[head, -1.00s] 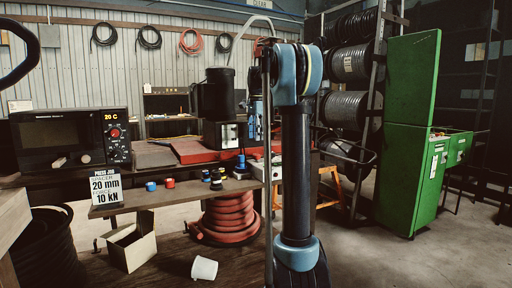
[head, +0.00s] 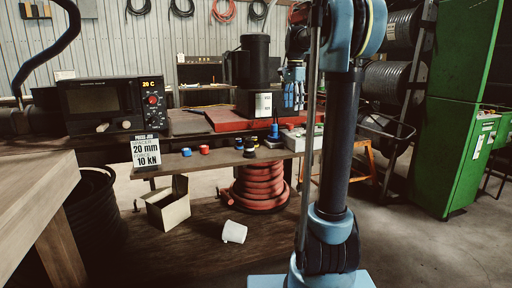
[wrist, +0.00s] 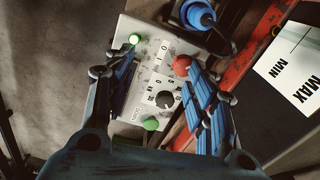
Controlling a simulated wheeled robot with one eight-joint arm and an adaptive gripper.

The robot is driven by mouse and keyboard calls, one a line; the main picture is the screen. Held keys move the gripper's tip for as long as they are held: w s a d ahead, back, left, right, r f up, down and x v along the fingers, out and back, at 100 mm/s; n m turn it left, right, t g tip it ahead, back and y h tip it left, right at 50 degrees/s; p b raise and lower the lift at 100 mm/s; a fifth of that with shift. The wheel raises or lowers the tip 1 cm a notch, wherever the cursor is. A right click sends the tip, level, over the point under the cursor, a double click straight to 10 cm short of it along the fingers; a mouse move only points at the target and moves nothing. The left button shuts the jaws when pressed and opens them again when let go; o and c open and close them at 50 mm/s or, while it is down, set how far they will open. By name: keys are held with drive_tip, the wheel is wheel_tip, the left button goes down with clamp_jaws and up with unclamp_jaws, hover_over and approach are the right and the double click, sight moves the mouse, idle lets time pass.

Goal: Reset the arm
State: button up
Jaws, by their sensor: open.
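My gripper (head: 293,92) hangs from my raised arm right of the black press motor in the head view. In the wrist view my gripper (wrist: 165,82) is open, with blue-padded fingers apart and nothing between them. Between and beyond the fingers lies a pale control box (wrist: 153,60) with a dark knob, a lit green lamp, a red button and a green button. Whether the fingertips touch the box cannot be told.
A black oven (head: 110,103) and a press job sign (head: 146,151) stand at the left. Small coloured caps (head: 204,149) lie on the shelf. A red hose coil (head: 260,187), a carton (head: 167,207) and a white cup (head: 234,232) are below. A green cabinet (head: 465,110) stands right.

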drive_tip(key=s+f+n, duration=0.2)
drive_tip(key=s+f, duration=0.2)
drive_tip(key=s, duration=0.3)
drive_tip(key=s+f+n+t, duration=0.1)
drive_tip(key=s+f+n, duration=0.15)
drive_tip(key=s, duration=0.35)
drive_tip(key=s+f+n, duration=0.2)
drive_tip(key=s+f, duration=0.2)
drive_tip(key=s, duration=0.3)
drive_tip(key=s+f+n+t, duration=0.1)
drive_tip(key=s+f+n, duration=0.5)
drive_tip(key=s+f, duration=1.2)
wheel_tip(320, 180, down, 4)
drive_tip(key=shift+s+r, duration=0.1)
drive_tip(key=shift+s, duration=0.05)
drive_tip(key=shift+a, duration=0.1)
drive_tip(key=shift+w+f, duration=0.25)
drive_tip(key=shift+w, duration=0.2)
